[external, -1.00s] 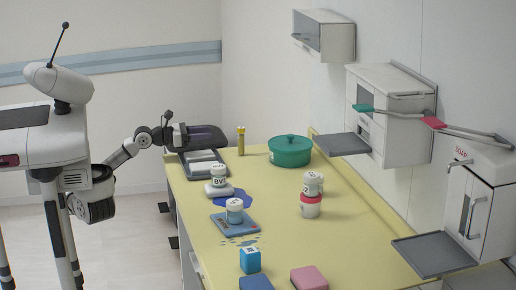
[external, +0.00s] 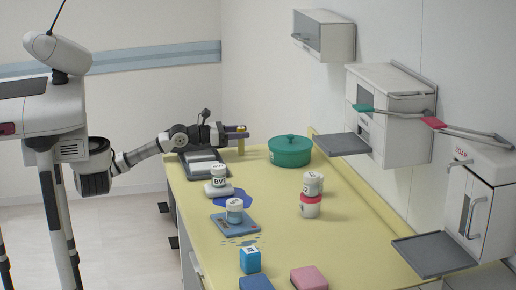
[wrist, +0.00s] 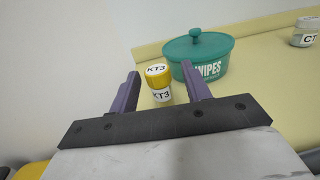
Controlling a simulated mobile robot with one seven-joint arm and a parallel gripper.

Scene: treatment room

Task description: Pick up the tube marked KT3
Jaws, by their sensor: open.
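The tube marked KT3 (wrist: 158,77) stands upright on the counter, with a white lettered top, a yellow band and a white KT3 label. In the external view the tube (external: 241,147) is at the counter's far end, partly hidden by my gripper (external: 239,132). In the wrist view my gripper (wrist: 160,80) is open, and the tube shows in the gap between its two purple fingers. I cannot tell whether the tube is within their reach or just beyond the tips. Nothing is held.
A green lidded WIPES pot (wrist: 205,55) stands close to the right of the tube. A grey tray (external: 203,163), a BVT jar (external: 219,176) and stacked jars (external: 311,194) are nearer on the yellow counter (external: 275,215). A wall stands behind.

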